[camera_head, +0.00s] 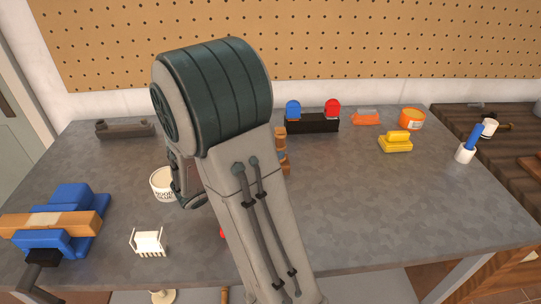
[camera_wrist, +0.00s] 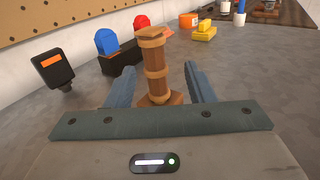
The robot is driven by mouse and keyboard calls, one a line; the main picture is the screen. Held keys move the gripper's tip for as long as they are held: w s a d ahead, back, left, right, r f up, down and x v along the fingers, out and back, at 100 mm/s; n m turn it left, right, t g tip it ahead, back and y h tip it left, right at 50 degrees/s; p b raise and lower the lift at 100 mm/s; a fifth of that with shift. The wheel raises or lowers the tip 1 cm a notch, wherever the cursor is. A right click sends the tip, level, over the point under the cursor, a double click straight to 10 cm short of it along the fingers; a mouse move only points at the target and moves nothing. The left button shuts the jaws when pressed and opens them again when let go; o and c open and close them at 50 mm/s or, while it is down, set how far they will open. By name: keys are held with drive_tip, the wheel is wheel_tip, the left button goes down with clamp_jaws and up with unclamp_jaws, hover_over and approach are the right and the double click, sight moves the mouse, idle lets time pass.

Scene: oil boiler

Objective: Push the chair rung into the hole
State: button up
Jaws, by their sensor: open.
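A turned wooden piece (camera_wrist: 156,65), which looks like the chair rung, stands upright on the workbench in the wrist view, with a wide top and a flared base. It partly shows behind my arm in the head view (camera_head: 284,160). My gripper (camera_wrist: 158,72) is open, with one blue-grey finger on each side of the piece. A wooden bar (camera_head: 40,222) is clamped in a blue vise (camera_head: 70,200) at the left in the head view. I cannot make out a hole in any view.
A white pot (camera_head: 162,184) and a small white rack (camera_head: 148,241) lie left of my arm. A dark holder (camera_head: 313,124) with blue and red tops, a yellow brush-like thing (camera_head: 396,142) and an orange tub (camera_head: 411,118) stand at the back right. The front right of the bench is clear.

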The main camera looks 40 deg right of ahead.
drive_tip(key=shift+w+d+f, duration=0.15)
drive_tip(key=shift+w+f, duration=0.05)
drive_tip(key=shift+w, duration=0.2)
drive_tip(key=shift+w+d+r+n, duration=0.1)
drive_tip(key=shift+d+n, duration=0.2)
drive_tip(key=shift+d, duration=0.1)
drive_tip(key=d, duration=0.6)
drive_tip(key=shift+d+f+p, duration=0.2)
drive_tip(key=shift+f+p, duration=0.2)
drive_tip(key=shift+w, duration=0.1)
clamp_jaws()
